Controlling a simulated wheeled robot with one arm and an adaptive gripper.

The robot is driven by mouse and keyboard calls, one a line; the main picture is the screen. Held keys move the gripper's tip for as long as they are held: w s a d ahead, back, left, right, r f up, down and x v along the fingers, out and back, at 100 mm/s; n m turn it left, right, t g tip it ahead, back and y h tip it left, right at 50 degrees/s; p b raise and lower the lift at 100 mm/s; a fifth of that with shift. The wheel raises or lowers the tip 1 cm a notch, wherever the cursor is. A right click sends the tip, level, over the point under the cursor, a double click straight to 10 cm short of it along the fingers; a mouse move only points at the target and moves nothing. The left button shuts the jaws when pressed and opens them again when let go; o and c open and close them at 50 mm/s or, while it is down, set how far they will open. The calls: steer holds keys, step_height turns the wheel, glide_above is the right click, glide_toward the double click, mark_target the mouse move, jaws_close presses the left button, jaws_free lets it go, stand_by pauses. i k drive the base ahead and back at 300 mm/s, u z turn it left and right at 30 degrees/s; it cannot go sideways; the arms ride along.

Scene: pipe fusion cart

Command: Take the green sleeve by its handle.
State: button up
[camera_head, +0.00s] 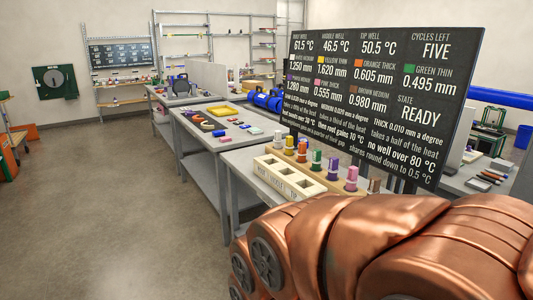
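My copper-coloured arm fills the lower right of the view. My gripper is not in view, so its fingers and anything in them cannot be seen.
The pink sleeve (351,178), brown sleeve (375,185), yellow sleeve (290,144) and white sleeve (277,140) share the row. A pale block with three wells (284,184) lies in front. A black board (385,95) rises close behind. Floor on the left is clear.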

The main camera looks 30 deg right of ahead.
mark_target(316, 161)
steer(key=z, duration=0.1)
steer(key=i, duration=1.7)
steer(key=z, duration=0.8)
steer(key=i, duration=0.65)
steer(key=z, duration=0.3)
